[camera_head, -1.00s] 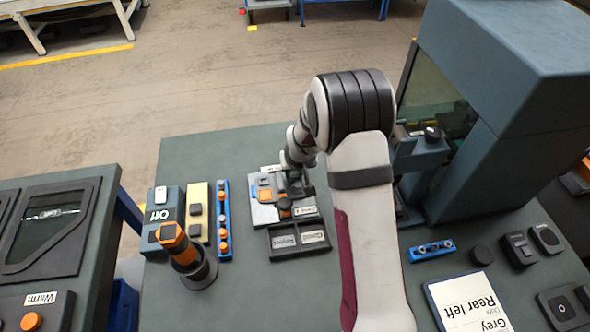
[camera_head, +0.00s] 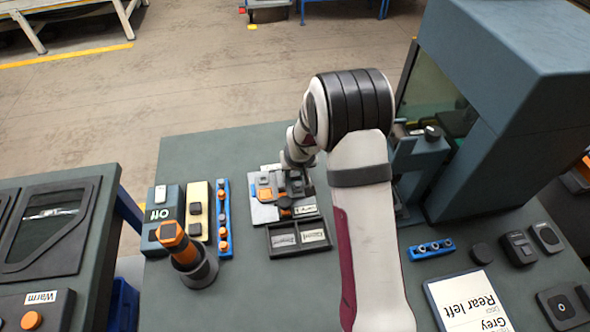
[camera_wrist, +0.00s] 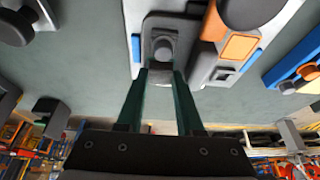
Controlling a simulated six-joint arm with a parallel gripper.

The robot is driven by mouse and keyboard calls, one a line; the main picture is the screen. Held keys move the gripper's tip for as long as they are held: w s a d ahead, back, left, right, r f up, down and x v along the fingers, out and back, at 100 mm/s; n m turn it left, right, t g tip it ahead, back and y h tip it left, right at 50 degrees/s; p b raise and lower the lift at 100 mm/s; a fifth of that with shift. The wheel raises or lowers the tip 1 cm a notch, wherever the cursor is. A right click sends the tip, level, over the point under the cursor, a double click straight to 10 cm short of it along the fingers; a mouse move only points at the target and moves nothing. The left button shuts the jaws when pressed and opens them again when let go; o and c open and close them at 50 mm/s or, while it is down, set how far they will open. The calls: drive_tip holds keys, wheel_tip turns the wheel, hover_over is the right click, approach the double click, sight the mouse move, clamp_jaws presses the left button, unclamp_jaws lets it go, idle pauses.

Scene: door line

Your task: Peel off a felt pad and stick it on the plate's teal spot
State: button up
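My gripper (camera_wrist: 160,78) shows in the wrist view with its two dark green fingers apart. A grey block with a round knob (camera_wrist: 164,46) lies at the fingertips; I cannot tell whether they touch it. In the head view my wrist is over the light grey plate (camera_head: 263,214), which carries orange, blue and dark pieces, and hides the fingertips. The plate also shows in the wrist view (camera_wrist: 196,72), with an orange square on a grey part beside the right finger. I cannot make out a felt pad or a teal spot for certain.
A dark two-compartment tray (camera_head: 300,249) with labels stands in front of the plate. Left are a blue strip with orange knobs (camera_head: 223,218), a switch box (camera_head: 166,216) and an orange-topped post (camera_head: 185,252). A large blue-grey machine (camera_head: 500,130) stands right. Bare bench lies behind the plate.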

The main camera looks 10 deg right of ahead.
drive_tip(key=o, duration=0.5)
drive_tip(key=v, duration=1.5)
drive_tip(key=shift+s+d+r, duration=0.1)
drive_tip(key=shift+s+r, duration=0.05)
drive_tip(key=shift+r, duration=0.2)
